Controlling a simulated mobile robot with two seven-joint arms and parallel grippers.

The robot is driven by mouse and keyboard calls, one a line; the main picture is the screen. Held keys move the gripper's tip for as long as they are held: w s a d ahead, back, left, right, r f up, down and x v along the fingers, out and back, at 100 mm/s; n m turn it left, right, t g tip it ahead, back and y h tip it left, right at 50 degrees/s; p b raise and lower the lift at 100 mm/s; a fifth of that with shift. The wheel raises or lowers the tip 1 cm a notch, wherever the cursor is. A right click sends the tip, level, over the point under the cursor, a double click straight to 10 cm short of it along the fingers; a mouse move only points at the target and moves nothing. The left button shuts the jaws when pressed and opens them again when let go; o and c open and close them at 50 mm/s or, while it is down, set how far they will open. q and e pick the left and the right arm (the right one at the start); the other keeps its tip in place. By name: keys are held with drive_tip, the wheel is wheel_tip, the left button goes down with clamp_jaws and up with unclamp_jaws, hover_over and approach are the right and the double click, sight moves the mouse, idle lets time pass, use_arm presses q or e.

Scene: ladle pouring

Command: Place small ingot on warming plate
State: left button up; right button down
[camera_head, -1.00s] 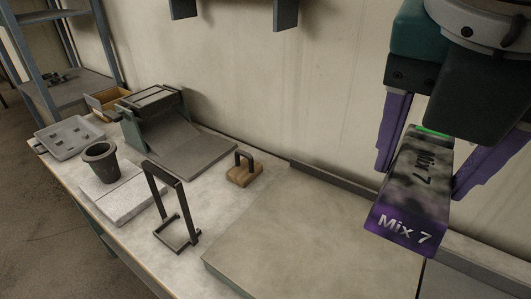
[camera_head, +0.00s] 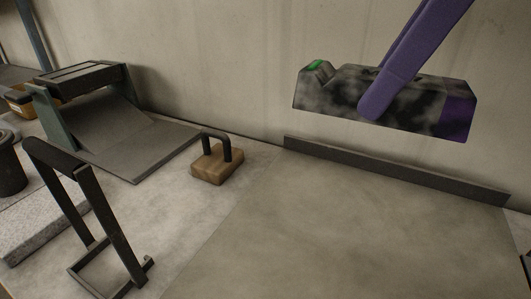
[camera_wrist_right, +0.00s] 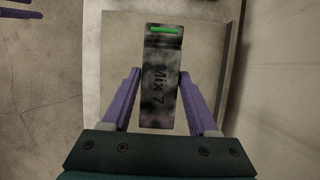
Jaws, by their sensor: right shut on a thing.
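The ingot (camera_head: 335,92) is a mottled grey and black bar with a purple end and a green mark. It hangs in the air above the back of a wide flat grey plate (camera_head: 350,230), clear of it. In the right wrist view, both fingers flank the ingot (camera_wrist_right: 161,60), whose label reads "Mix 7". Two purple bars at that view's top left corner look like my left gripper (camera_wrist_right: 18,8); its state is unclear.
A dark rail (camera_head: 395,172) runs along the plate's back edge by the wall. Left of the plate stand a wooden block with a black handle (camera_head: 216,163), a black frame (camera_head: 95,215) and a grey ramped device (camera_head: 125,125). The plate's top is bare.

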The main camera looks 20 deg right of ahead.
drive_tip(key=f+b, duration=0.1)
drive_tip(key=f, duration=0.3)
drive_tip(key=f+b, duration=0.1)
drive_tip(key=f, duration=0.4)
drive_tip(key=f+b, duration=0.1)
drive_tip(key=f, duration=0.4)
drive_tip(key=shift+s+f+b, duration=0.2)
drive_tip(key=shift+s+b, duration=0.1)
drive_tip(key=shift+s, duration=0.1)
drive_tip(key=shift+f+b, duration=0.55)
drive_tip(key=shift+f, duration=1.85)
drive_tip(key=shift+c, duration=0.8)
unclamp_jaws()
use_arm(q)
drive_tip(key=f, duration=0.2)
drive_tip(key=s+f, duration=0.1)
drive_tip(key=f, duration=0.2)
drive_tip(key=shift+f, duration=0.1)
use_arm(e)
drive_tip(key=shift+d+r, duration=0.1)
drive_tip(key=shift+r, duration=0.2)
use_arm(q)
wheel_tip(320, 180, up, 3)
drive_tip(key=p, duration=0.3)
drive_tip(key=shift+a, duration=0.1)
use_arm(e)
drive_tip(key=v, duration=1.1)
drive_tip(key=shift+r, duration=0.25)
